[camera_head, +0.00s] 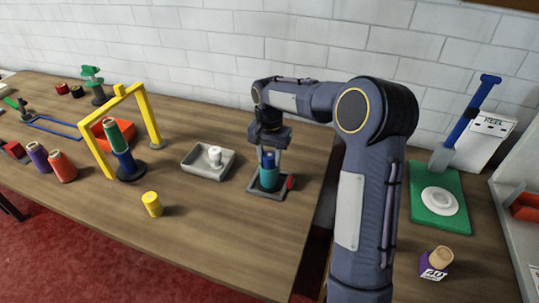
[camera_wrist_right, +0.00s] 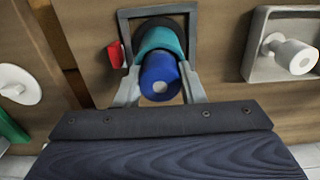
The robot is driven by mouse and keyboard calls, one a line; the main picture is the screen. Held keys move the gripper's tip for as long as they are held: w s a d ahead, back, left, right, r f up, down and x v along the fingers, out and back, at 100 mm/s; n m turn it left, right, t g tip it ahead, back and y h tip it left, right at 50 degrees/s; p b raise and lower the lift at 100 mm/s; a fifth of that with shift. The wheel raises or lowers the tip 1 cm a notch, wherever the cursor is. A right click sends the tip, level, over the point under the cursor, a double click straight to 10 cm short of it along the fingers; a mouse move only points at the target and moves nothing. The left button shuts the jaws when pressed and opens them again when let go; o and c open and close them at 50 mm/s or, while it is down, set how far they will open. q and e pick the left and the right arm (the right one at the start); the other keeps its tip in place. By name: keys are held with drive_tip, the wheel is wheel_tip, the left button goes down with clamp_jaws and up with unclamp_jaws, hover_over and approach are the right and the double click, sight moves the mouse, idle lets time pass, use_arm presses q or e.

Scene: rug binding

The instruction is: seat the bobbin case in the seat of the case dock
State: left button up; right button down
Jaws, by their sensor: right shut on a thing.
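The bobbin case, which I take to be the blue cylinder (camera_head: 267,159), is upright between the fingers of my right gripper (camera_head: 268,167). In the right wrist view its blue round end (camera_wrist_right: 160,78) faces the camera, with the fingers on both sides. A teal round part (camera_wrist_right: 163,38) is just below the blue one; I cannot tell whether it belongs to the case or the dock. The case dock, a dark square frame (camera_head: 257,192) with a red tab (camera_head: 291,182), is directly underneath. The seat is hidden, so the contact depth cannot be told. My left gripper is out of view.
A grey tray (camera_head: 187,169) with a white spool (camera_head: 215,156) stands left of the dock. A yellow cylinder (camera_head: 152,204) and yellow arch (camera_head: 98,150) are further left. A green board (camera_head: 417,208) lies on the right. Bare table lies in front of the tray.

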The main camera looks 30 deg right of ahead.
drive_tip(key=c, duration=1.4)
unclamp_jaws()
drive_tip(key=shift+f, duration=0.15)
drive_tip(key=o, duration=0.5)
drive_tip(key=shift+c, duration=0.2)
